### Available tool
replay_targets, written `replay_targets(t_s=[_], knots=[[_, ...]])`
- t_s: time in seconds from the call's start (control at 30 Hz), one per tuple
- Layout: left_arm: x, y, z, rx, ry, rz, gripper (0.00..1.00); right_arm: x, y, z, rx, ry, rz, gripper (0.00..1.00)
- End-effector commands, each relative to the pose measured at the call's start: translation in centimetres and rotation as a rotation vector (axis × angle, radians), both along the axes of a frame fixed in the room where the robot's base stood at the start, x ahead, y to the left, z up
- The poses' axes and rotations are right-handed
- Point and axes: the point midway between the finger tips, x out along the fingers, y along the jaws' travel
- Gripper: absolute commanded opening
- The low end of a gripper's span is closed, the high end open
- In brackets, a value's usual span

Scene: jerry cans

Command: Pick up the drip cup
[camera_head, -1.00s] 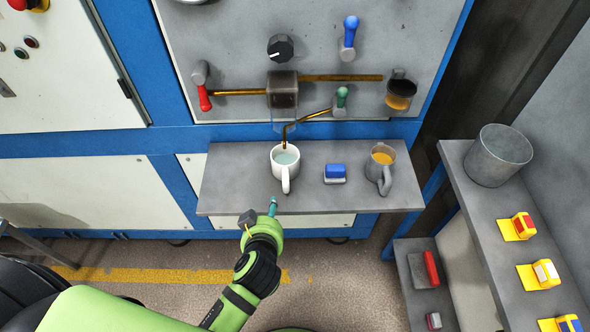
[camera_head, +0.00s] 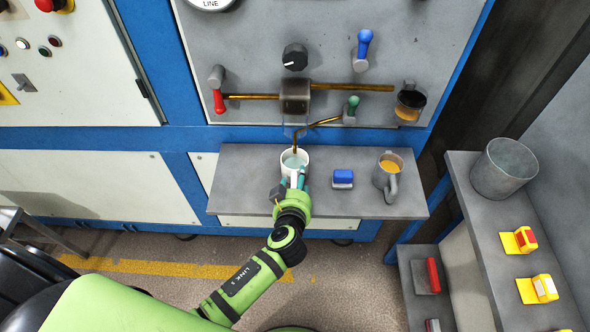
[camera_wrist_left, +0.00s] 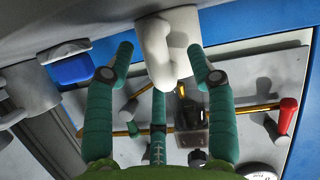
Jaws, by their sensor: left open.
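The drip cup appears to be the white mug (camera_head: 289,158), upright on the grey shelf under a thin brass spout, with pale liquid inside. My left gripper (camera_head: 294,183) is at the mug's near side and hides its handle and lower part in the head view. In the left wrist view the mug (camera_wrist_left: 168,30) shows upside down with its handle facing my fingers. My left gripper (camera_wrist_left: 160,62) is open there, with green fingers on either side of the handle and a third finger across from them. I cannot tell if any finger touches. My right gripper is not in view.
The brass spout (camera_head: 318,123) hangs close above the white mug. A metal bucket (camera_head: 503,170) stands on the right-hand shelf.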

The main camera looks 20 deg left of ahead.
Motion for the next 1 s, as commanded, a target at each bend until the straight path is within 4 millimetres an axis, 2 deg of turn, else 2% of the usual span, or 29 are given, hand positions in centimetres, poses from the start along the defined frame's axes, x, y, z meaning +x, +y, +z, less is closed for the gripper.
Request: replay_targets(t_s=[0.2,0.23,0.33,0.37,1.0], knots=[[0.04,0.02,-0.12,0.0,0.001,0.0,0.56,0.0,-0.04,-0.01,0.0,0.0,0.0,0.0],[0.04,0.02,-0.12,0.0,0.001,0.0,0.48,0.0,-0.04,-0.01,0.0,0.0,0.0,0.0],[0.04,0.02,-0.11,0.0,0.001,0.0,0.08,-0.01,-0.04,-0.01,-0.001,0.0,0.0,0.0],[0.04,0.02,-0.12,0.0,0.001,0.001,0.0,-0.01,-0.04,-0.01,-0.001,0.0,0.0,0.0],[0.2,0.19,0.26,0.001,0.005,0.002,0.0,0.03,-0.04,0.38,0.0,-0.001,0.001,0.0]])
